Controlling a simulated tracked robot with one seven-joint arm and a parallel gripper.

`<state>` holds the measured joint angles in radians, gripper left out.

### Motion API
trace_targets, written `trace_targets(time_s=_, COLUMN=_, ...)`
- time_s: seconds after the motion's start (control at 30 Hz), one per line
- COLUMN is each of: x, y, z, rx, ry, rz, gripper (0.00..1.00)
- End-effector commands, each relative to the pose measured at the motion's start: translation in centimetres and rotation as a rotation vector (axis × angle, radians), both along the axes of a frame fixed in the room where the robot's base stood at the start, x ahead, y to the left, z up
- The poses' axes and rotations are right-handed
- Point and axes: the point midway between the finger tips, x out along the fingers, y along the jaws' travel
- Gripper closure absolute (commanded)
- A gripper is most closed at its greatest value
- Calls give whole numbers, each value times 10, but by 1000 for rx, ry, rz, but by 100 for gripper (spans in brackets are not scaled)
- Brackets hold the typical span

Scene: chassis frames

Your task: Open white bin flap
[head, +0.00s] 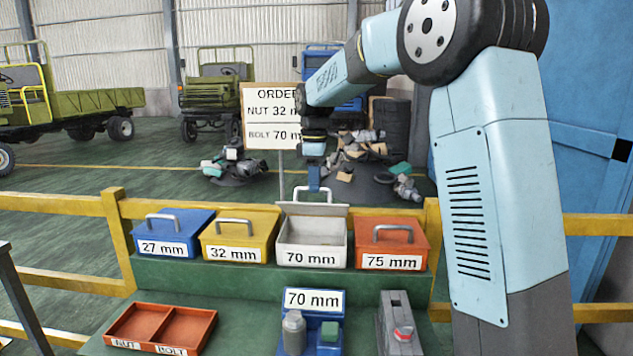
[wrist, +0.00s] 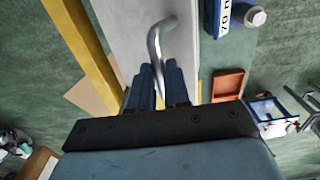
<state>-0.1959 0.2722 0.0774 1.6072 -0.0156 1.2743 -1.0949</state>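The white bin (head: 312,257), labelled 70 mm, stands in the row of bins on the green bench in the head view. Its flap (head: 313,209) is raised at the back, and the inside of the bin shows. My gripper (head: 313,186) is above the flap, at its metal handle (head: 297,197). In the wrist view the flap (wrist: 130,25) is a pale panel, and the fingers of my gripper (wrist: 158,72) are closed around the handle (wrist: 155,42). The fingertips are partly hidden by the handle and each other.
Blue (head: 173,233), yellow (head: 239,236) and orange (head: 392,243) bins stand beside it, lids down. A red two-part tray (head: 160,326), a blue 70 mm stand (head: 314,300) and a grey box with a red button (head: 401,325) are in front. A yellow rail (head: 75,204) runs behind.

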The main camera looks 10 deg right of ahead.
Motion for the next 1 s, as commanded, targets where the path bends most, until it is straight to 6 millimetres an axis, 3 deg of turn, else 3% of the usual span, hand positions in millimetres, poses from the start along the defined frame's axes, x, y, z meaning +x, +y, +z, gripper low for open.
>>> trace_targets(time_s=0.17, x=0, y=0, z=0, rx=0, ry=0, rz=0, gripper=100)
trace_targets(time_s=0.67, x=1, y=0, z=1, rx=0, ry=0, rz=0, gripper=100)
trace_targets(time_s=1.0, x=21, y=-4, z=11, rx=0, ry=-1, rz=0, gripper=100)
